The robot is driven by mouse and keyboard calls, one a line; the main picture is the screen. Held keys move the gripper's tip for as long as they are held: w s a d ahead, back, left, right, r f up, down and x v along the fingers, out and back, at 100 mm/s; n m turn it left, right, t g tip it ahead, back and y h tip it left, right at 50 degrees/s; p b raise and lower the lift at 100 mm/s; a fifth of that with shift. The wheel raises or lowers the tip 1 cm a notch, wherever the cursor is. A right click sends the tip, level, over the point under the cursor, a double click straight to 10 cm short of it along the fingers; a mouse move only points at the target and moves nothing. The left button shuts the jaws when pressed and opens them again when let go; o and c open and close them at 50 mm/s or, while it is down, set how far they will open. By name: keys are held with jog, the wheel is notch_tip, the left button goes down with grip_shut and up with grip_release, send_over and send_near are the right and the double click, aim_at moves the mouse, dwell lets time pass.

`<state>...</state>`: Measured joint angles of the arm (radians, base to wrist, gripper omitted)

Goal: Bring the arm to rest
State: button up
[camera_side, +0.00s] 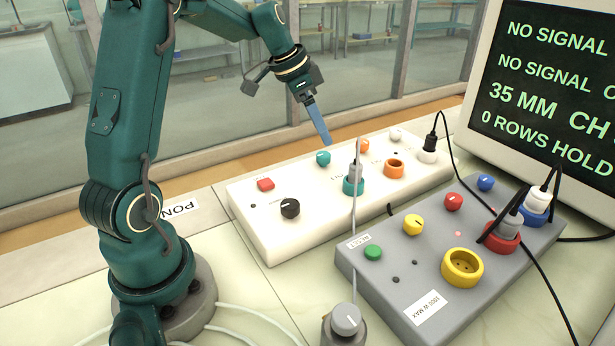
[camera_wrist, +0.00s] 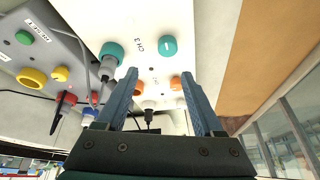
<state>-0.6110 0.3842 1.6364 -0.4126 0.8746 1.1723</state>
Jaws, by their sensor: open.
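My gripper (camera_side: 318,122) is in the air above the back edge of the white control box (camera_side: 330,214) in the side view. It points down and to the right, and from this angle its fingers overlap into one blue shape. In the wrist view my gripper (camera_wrist: 166,88) shows two blue fingers spread apart with nothing held between them. The white box lies beyond the fingers there, with a teal knob (camera_wrist: 168,46) and an orange knob (camera_wrist: 176,82) near them. I cannot tell the exact height of the fingertips above the box.
A grey box (camera_side: 400,285) with sockets, knobs and plugged cables stands in front of the white box. A monitor (camera_side: 560,90) stands at the right. A grey plug (camera_side: 355,172) sits in the teal socket (camera_side: 353,188). A glass wall (camera_side: 230,110) runs behind.

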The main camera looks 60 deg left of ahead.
jog(key=s+d+r+m+t, duration=0.1)
jog(key=s+d+r, duration=0.25)
jog(key=d, duration=0.35)
jog(key=s+d+r+m, duration=0.1)
jog(key=s+d+r, duration=0.25)
jog(key=d, duration=0.25)
jog(key=s+d+f+n, duration=0.1)
jog(key=s+f+n, duration=0.1)
jog(key=s, duration=0.4)
jog(key=s+d+f+n+y, duration=0.1)
jog(key=s+d+f+n, duration=0.1)
jog(key=s, duration=0.4)
jog(key=shift+s+f+n, duration=0.15)
jog(key=shift+f+n, duration=0.15)
jog(key=shift+n, duration=0.6)
